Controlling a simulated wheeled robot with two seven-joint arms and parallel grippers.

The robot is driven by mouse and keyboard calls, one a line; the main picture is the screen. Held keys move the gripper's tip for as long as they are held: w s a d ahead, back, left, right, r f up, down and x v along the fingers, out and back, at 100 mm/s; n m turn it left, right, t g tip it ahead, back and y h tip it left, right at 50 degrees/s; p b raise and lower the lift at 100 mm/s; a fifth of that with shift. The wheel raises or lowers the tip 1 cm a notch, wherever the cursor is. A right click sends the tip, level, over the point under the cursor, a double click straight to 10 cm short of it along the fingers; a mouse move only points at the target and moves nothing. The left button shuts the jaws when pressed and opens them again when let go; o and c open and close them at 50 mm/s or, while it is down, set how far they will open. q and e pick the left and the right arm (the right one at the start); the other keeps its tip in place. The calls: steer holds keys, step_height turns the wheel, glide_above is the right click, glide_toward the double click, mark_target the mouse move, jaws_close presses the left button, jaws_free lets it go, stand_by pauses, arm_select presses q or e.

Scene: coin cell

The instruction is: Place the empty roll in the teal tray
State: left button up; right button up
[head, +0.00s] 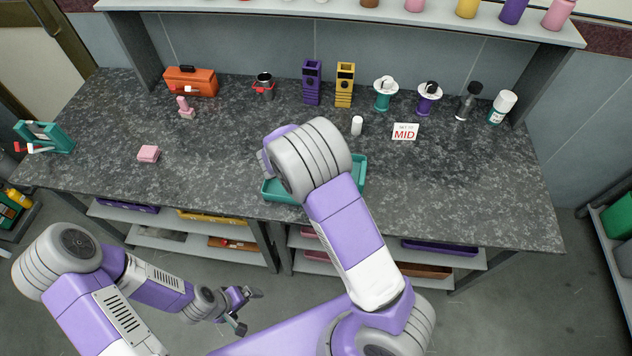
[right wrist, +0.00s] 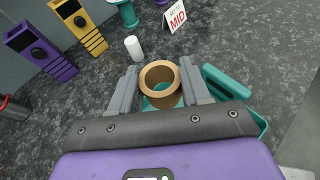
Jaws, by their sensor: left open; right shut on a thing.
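The empty roll, a brown hollow tube (right wrist: 160,84), is upright between the two fingers of my right gripper (right wrist: 160,88) in the right wrist view. The gripper is shut on it. The teal tray (head: 359,172) lies on the counter, largely covered by my right arm in the head view. I cannot tell whether the roll touches the tray floor. My left gripper (head: 244,310) is open and empty, low in front of the counter.
Behind the tray stand a small white cylinder (head: 357,126), a "MID" sign (head: 405,131), purple (head: 312,83) and yellow (head: 344,85) boxes, and teal (head: 385,94) and purple (head: 428,98) spools. A pink block (head: 149,153) lies left. The counter's right front is clear.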

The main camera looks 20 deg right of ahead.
steer(key=shift+m+g, duration=0.7)
steer(key=shift+g, duration=0.1)
steer(key=f, duration=0.2)
steer(key=f+b, duration=0.1)
steer(key=f, duration=0.5)
steer(key=shift+s+d+f+b, duration=0.15)
steer(key=shift+s+b, duration=0.15)
steer(key=shift+f+b, duration=0.45)
steer(key=shift+f, duration=1.65)
steer(key=shift+f, duration=0.15)
steer(key=o, duration=1)
